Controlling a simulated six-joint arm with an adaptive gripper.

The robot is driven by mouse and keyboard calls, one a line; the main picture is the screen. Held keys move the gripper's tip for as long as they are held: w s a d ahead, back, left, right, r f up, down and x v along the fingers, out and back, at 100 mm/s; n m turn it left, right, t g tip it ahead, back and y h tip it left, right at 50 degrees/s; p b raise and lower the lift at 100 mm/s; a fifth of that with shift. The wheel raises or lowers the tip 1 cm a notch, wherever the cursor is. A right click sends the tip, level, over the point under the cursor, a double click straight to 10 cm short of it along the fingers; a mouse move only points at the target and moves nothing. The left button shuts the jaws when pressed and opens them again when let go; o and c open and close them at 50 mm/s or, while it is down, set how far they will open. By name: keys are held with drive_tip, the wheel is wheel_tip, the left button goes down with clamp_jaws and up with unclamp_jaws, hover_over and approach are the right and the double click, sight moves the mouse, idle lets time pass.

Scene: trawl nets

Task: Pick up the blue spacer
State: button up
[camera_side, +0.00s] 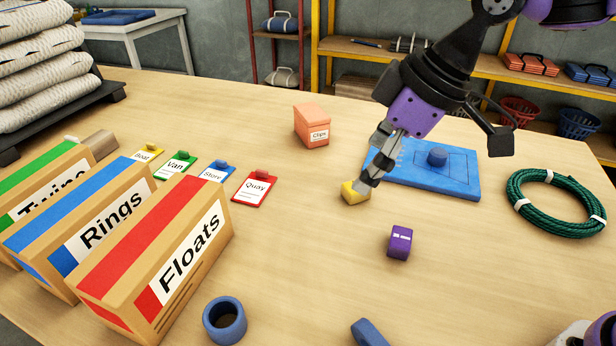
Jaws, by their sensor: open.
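A short blue hollow cylinder (225,320), which looks like the blue spacer, stands on the table at the front, right of the Floats box. Another blue piece (368,333) lies at the front edge of the picture, partly cut off, so its full shape is hidden. My gripper (370,181) is at the middle of the table, well behind and right of the blue cylinder. Its fingers point down at a small yellow block (353,193) and overlap it in the picture; I cannot tell whether they touch it. The gripper is open.
Boxes marked Floats (190,258), Rings (100,222) and Twine stand at left. A purple block (400,242), an orange Clips box (312,125), a blue board with a knob (450,180) and a green rope coil (555,202) surround the gripper. The front middle is mostly clear.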

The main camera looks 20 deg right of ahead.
drive_tip(key=a+f+n+g+y, duration=0.15)
drive_tip(key=a+f+n, duration=0.25)
drive_tip(key=a, duration=0.7)
drive_tip(key=n+g, duration=0.1)
drive_tip(key=n, duration=0.2)
approach(221, 317)
drive_tip(key=shift+s+a+f+g, duration=0.15)
drive_tip(key=shift+a, duration=0.3)
drive_tip(key=shift+s+a+f+g, duration=0.1)
drive_tip(key=shift+s+a+f, duration=0.1)
drive_tip(key=shift+a, duration=0.25)
drive_tip(key=x, duration=0.5)
drive_tip(key=shift+s+f, duration=0.2)
drive_tip(key=shift+f, duration=0.1)
drive_tip(key=c, duration=1.2)
